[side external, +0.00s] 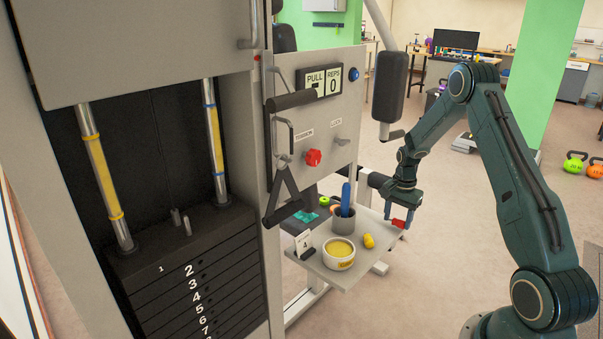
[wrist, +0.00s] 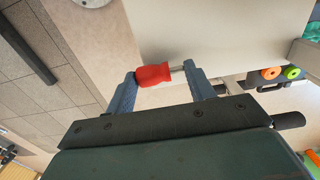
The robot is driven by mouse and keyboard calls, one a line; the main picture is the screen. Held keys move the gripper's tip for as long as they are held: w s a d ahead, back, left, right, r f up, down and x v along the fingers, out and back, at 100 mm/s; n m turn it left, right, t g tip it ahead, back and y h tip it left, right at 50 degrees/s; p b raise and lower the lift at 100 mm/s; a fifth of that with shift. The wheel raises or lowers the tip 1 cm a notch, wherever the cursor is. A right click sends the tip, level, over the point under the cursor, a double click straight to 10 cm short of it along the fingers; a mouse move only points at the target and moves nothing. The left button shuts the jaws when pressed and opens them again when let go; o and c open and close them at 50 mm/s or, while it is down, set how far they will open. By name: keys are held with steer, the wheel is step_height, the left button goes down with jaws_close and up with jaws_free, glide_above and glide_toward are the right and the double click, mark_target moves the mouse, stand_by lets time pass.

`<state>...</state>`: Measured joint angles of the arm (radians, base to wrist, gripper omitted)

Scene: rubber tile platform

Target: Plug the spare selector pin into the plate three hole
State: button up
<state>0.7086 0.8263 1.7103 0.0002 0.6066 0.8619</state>
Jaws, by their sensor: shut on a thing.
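The selector pin with a red handle is held in my gripper, and shows in the side view (side external: 399,223) over the right end of the small shelf. In the wrist view, the red handle (wrist: 153,75) lies between the fingers, with a short metal shaft at its right. My gripper (wrist: 158,73) is shut on the pin; it also shows in the side view (side external: 403,208). The weight stack (side external: 235,265) stands at the left with white-numbered plates. Plate three (side external: 215,275) lies below plate two; its hole is too small to make out clearly. My gripper is well right of the stack.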

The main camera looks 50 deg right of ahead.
steer(key=shift+f, duration=0.3)
steer(key=shift+f, duration=0.15)
steer(key=o, duration=0.9)
steer(key=shift+o, duration=0.2)
step_height(320, 180, up, 14)
steer(key=shift+f, duration=0.1)
stand_by(0.6)
